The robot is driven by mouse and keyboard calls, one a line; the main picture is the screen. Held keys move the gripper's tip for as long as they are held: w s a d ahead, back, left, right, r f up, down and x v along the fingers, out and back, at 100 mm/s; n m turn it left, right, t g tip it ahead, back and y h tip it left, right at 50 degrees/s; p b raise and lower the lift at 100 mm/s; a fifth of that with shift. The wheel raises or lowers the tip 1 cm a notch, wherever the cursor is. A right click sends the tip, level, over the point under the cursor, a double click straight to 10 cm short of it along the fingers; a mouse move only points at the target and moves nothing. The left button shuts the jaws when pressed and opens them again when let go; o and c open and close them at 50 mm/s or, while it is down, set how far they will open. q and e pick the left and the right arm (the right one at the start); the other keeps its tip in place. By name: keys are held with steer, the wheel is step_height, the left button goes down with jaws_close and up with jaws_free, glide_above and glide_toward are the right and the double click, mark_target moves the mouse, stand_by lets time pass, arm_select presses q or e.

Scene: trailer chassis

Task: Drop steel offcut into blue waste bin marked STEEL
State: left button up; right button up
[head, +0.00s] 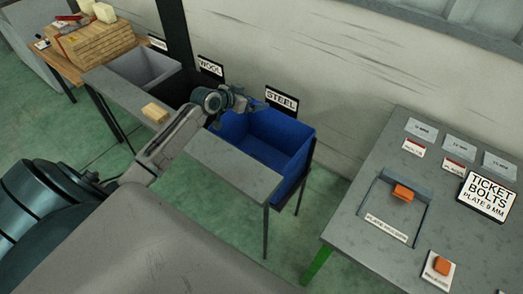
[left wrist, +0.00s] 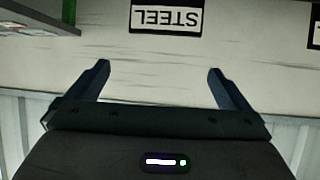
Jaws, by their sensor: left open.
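The blue waste bin (head: 295,135) stands against the wall behind a grey shelf. The STEEL sign (head: 282,99) is on the wall above it and shows upside down in the left wrist view (left wrist: 166,16). My left gripper (head: 252,103) is over the left back part of the bin, near the sign. In the left wrist view its two fingers (left wrist: 160,70) are spread wide with nothing between them. I cannot make out a steel offcut in either view; part of the bin's inside is hidden by my arm and the bin wall. My right gripper is not in view.
A grey table (head: 360,160) with orange blocks and a ticket sign (head: 487,195) stands at right. Green floor lies between.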

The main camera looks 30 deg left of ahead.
arm_select(q)
steer(key=b+v, duration=0.1)
steer(key=v, duration=0.8)
steer(key=shift+s+d, duration=0.1)
steer(key=shift+s, duration=0.05)
